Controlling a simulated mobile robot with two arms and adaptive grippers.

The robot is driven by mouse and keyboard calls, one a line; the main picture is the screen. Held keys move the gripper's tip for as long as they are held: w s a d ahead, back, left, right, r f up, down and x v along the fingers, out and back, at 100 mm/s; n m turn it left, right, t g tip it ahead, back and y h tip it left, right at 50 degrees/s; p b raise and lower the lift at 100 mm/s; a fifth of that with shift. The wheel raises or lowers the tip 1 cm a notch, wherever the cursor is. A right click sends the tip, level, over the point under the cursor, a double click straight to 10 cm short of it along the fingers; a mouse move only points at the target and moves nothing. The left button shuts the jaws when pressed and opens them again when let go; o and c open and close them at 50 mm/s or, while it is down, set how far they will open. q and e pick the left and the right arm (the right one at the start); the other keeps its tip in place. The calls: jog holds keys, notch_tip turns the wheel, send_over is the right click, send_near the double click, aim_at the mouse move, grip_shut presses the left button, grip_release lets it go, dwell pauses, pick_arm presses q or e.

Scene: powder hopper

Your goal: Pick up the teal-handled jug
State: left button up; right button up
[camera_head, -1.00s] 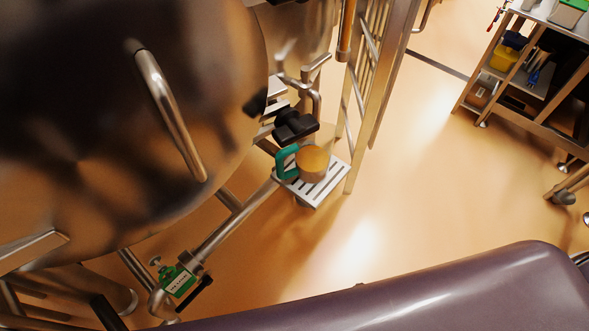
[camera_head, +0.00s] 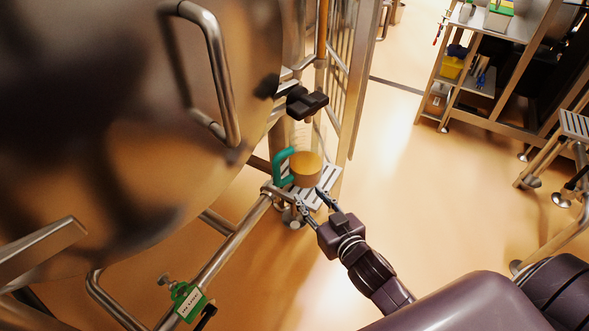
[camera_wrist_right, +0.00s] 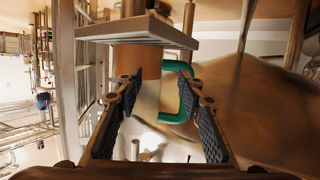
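The teal-handled jug (camera_head: 308,171) stands on a small slatted metal shelf (camera_head: 329,184) beside the large steel vessel. It holds tan contents, and its teal handle (camera_head: 282,168) faces left. My right gripper (camera_head: 312,199) is open, with its fingers pointing at the jug from the near side. In the right wrist view, which appears upside down, the open gripper (camera_wrist_right: 160,85) shows the jug's body (camera_wrist_right: 137,62) and teal handle (camera_wrist_right: 184,97) ahead between and beyond the fingers. I cannot tell whether a finger touches the jug. My left gripper is not in view.
The steel vessel (camera_head: 110,130) with its bar handle fills the left. A black knob (camera_head: 305,102) sits just above the jug, and a metal rail frame (camera_head: 355,80) stands behind it. Floor to the right is open up to a workbench (camera_head: 490,120).

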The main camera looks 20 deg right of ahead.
aim_at(279, 173)
jog(key=w+a+r+y, duration=0.1)
jog(key=w+a, duration=0.1)
jog(key=w+a+r+n+t+y, duration=0.1)
jog(key=w+a+r, duration=0.1)
jog(key=w, duration=0.1)
jog(key=w+a+r+n+t+y+p, duration=0.1)
jog(key=w, duration=0.2)
jog(key=shift+a+r+y, duration=0.15)
jog(key=shift+a+y, duration=0.25)
jog(key=shift+w+a, duration=0.15)
jog(key=shift+w, duration=0.5)
jog(key=shift+c, duration=0.4)
grip_shut()
